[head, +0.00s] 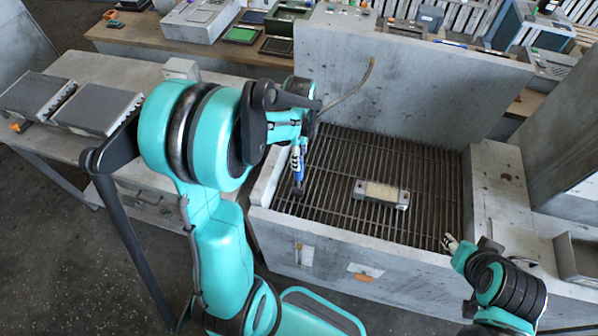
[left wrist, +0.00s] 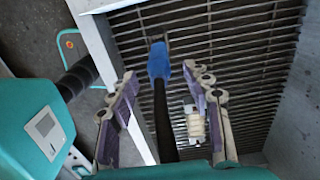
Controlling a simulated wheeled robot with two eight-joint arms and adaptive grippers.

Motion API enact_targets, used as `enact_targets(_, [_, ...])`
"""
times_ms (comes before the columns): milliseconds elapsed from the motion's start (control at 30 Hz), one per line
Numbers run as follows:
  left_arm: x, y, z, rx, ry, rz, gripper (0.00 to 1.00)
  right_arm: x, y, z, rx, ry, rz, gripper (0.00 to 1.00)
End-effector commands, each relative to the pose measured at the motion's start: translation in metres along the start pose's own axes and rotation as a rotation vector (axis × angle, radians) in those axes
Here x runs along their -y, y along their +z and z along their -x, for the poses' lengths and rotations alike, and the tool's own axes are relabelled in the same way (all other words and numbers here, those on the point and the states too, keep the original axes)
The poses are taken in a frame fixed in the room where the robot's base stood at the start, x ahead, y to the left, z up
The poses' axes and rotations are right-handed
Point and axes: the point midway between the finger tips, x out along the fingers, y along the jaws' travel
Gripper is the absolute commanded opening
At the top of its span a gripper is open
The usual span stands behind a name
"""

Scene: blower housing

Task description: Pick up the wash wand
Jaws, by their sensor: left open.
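The wash wand (left wrist: 159,62) shows in the left wrist view as a dark shaft with a blue section near its far end. It runs between the spread fingers of my left gripper (left wrist: 167,98), with gaps on both sides. In the head view a thin bent tube (head: 345,97) with a brown tip rises behind the gripper and seems to be part of the wand. My left gripper (head: 298,152) is open above the left side of the grate. My right gripper (head: 449,243) is at the basin's front right; its jaw opening is too small to judge.
A slatted grate (head: 420,190) fills the basin, with a tall grey panel (head: 410,80) behind it. A pale block with metal ends (head: 382,193) lies on the grate. A side table (head: 110,70) stands left. A back bench holds trays and boxes. Much of the grate is clear.

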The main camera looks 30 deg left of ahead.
Motion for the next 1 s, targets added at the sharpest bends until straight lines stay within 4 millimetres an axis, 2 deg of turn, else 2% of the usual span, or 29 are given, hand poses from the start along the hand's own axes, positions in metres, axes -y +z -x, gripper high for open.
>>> enact_targets(433, [0.000,0.002,-0.063,0.000,0.000,0.001,0.49,0.000,0.009,-0.012,0.000,0.000,0.000,0.40])
enact_targets(567, [0.000,0.002,-0.070,0.000,0.000,0.001,0.49,0.000,0.009,-0.013,0.000,0.000,0.000,0.40])
enact_targets(767, [0.000,0.002,-0.070,0.000,0.000,0.001,0.49,0.000,0.009,-0.013,0.000,0.000,0.000,0.40])
enact_targets(933, [0.000,0.002,-0.070,0.000,0.000,0.001,0.07,0.000,0.009,-0.013,0.000,0.000,0.000,0.40])
enact_targets(967, [0.000,0.002,-0.070,0.000,0.000,0.001,0.00,0.000,0.009,-0.013,0.000,0.000,0.000,0.40])
enact_targets(1000, [0.000,0.002,-0.070,0.000,0.000,0.001,0.00,0.000,0.009,-0.013,0.000,0.000,0.000,0.40])
